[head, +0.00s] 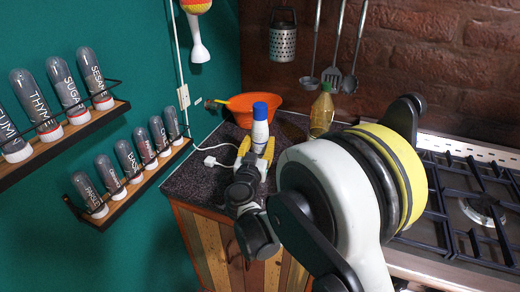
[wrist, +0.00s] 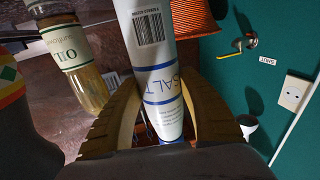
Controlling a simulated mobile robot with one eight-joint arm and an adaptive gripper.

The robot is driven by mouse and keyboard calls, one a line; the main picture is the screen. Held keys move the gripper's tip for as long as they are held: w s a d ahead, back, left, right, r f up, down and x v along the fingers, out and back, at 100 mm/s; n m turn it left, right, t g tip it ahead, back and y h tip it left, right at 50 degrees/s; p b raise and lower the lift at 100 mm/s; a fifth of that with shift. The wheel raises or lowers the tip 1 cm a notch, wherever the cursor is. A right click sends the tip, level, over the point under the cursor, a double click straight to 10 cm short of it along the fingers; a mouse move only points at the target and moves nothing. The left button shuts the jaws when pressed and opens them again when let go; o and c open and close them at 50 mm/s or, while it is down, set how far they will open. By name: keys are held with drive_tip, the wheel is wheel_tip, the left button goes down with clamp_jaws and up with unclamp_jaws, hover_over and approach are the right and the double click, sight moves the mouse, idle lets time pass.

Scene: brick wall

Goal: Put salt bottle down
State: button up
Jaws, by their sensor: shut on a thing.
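The salt bottle (head: 260,127) is white with a blue cap and stands out above my gripper (head: 264,152) at the corner counter in the head view. In the wrist view the salt bottle (wrist: 158,70) shows a barcode, blue bands and the word SALT. My gripper (wrist: 155,118) is shut on it, with a yellow finger on each side. The bottle's base is hidden in the head view, so I cannot tell whether it touches the counter (head: 202,172).
An orange bowl (head: 243,108) sits behind the bottle. An oil bottle (head: 322,112) stands to the right, near my arm. A white plug and cable (head: 210,161) lie on the left. The stove (head: 470,205) is on the right. Spice shelves (head: 135,185) line the green wall.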

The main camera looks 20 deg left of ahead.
drive_tip(key=shift+f, duration=0.75)
drive_tip(key=shift+f, duration=0.1)
drive_tip(key=o, duration=1.3)
drive_tip(key=shift+o, duration=0.2)
drive_tip(key=shift+r, duration=0.2)
drive_tip(key=s+d+p, duration=0.1)
drive_tip(key=s+p, duration=0.1)
drive_tip(key=s, duration=0.9)
drive_tip(key=shift+s+d, duration=0.2)
drive_tip(key=shift+s, duration=0.2)
drive_tip(key=shift+f, duration=0.1)
